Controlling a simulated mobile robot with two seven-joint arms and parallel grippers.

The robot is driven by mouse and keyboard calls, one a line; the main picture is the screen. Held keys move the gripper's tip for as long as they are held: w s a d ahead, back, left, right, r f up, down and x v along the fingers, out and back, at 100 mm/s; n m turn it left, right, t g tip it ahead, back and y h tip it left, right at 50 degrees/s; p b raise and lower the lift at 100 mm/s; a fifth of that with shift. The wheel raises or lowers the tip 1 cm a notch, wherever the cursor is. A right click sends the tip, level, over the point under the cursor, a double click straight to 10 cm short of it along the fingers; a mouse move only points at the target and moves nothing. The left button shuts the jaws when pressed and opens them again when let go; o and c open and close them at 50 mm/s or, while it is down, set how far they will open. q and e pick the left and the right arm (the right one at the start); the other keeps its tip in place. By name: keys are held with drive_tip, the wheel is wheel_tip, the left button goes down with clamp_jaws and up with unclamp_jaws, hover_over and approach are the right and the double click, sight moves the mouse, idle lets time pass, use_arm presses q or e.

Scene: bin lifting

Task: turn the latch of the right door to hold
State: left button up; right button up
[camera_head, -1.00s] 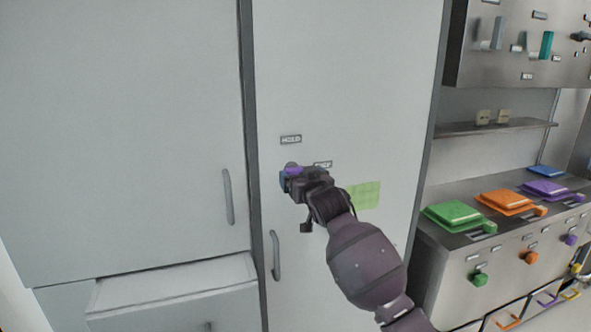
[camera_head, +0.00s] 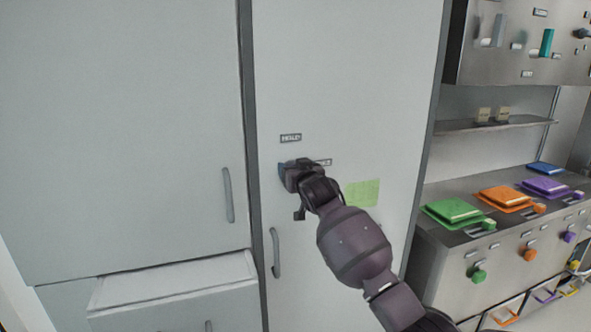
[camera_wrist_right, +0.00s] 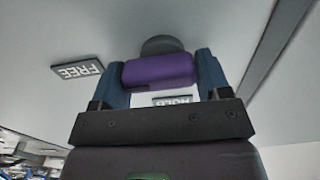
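The right door (camera_head: 350,80) is a tall pale panel with a HOLD label (camera_head: 291,138) and a FREE label (camera_head: 322,162) to its lower right. My right gripper (camera_head: 286,170) is at the door below the HOLD label and hides the latch in the head view. In the right wrist view, the purple latch (camera_wrist_right: 160,70) sits between the blue fingers of my right gripper (camera_wrist_right: 161,76), which appear closed on its two sides. A dark round pivot (camera_wrist_right: 161,45) shows behind it. The HOLD label (camera_wrist_right: 172,100) shows partly beside the latch, and FREE (camera_wrist_right: 77,70) is off left. My left gripper is not in view.
A door handle (camera_head: 275,253) is below my right gripper, and a green note (camera_head: 363,194) is to its right. Left of the door are another panel handle (camera_head: 228,195) and a partly open drawer (camera_head: 175,285). A counter (camera_head: 430,240) with coloured lids stands right.

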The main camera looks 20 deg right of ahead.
drive_tip(key=c, duration=0.5)
drive_tip(key=shift+n, duration=0.3)
drive_tip(key=n, duration=0.3)
drive_tip(key=shift+a, duration=0.1)
drive_tip(key=n, duration=0.4)
drive_tip(key=shift+a, duration=0.1)
drive_tip(key=n, duration=0.5)
drive_tip(key=shift+a+n, duration=0.15)
drive_tip(key=shift+n, duration=0.15)
drive_tip(key=shift+a+f+n, duration=0.1)
drive_tip(key=shift+a+n, duration=0.05)
drive_tip(key=shift+n, duration=2.15)
